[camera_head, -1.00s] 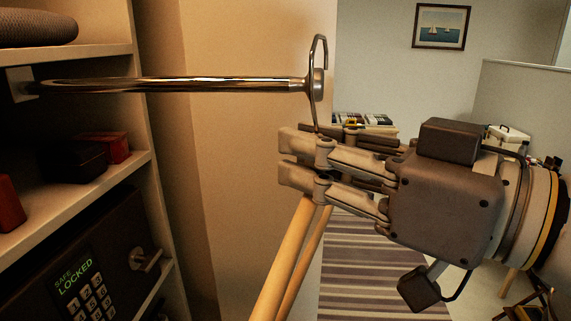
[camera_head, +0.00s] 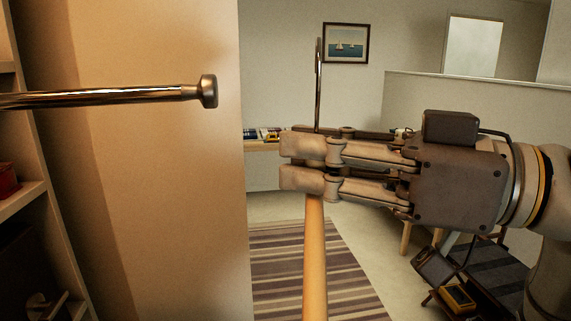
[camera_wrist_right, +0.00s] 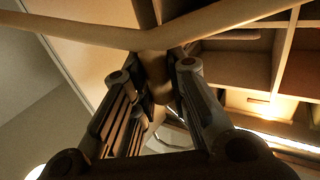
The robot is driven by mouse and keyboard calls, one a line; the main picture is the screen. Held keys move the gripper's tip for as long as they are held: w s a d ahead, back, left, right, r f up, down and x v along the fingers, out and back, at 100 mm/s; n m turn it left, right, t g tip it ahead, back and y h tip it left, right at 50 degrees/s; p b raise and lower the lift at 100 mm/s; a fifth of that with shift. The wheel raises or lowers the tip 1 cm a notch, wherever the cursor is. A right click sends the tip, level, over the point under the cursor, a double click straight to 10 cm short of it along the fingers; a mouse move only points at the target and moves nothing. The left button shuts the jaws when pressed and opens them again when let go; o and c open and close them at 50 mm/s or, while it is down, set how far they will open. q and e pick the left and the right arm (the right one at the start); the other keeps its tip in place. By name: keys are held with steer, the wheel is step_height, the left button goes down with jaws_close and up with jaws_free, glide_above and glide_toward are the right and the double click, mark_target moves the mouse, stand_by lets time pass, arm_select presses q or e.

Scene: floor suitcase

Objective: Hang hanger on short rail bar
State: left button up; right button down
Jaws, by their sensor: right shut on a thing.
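A wooden hanger (camera_head: 315,250) with a metal hook (camera_head: 318,85) is held by my right gripper (camera_head: 302,162), which is shut on it near the neck. The hook stands upright above the fingers and appears edge-on; the wooden body hangs below. In the right wrist view the hanger's wooden arms (camera_wrist_right: 225,18) spread across the top, with the neck between the fingers (camera_wrist_right: 158,90). The short rail bar (camera_head: 100,97) is a shiny metal rod coming in from the left, with a round end cap (camera_head: 208,91). In the head view, the hook is right of the cap, apart from it. My left gripper is not in view.
A shelf unit (camera_head: 30,195) stands at the left, beside a beige panel (camera_head: 180,220). A striped rug (camera_head: 270,260) lies on the floor behind the hanger. A low table (camera_head: 262,146) with items stands further back. A grey partition (camera_head: 480,110) is at the right.

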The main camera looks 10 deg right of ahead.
steer(key=s+d+b, duration=0.1)
steer(key=d+b, duration=0.6)
steer(key=d, duration=1.3)
steer(key=shift+d+b, duration=0.25)
steer(key=shift+b, duration=0.05)
steer(key=shift+s, duration=0.1)
stand_by(0.4)
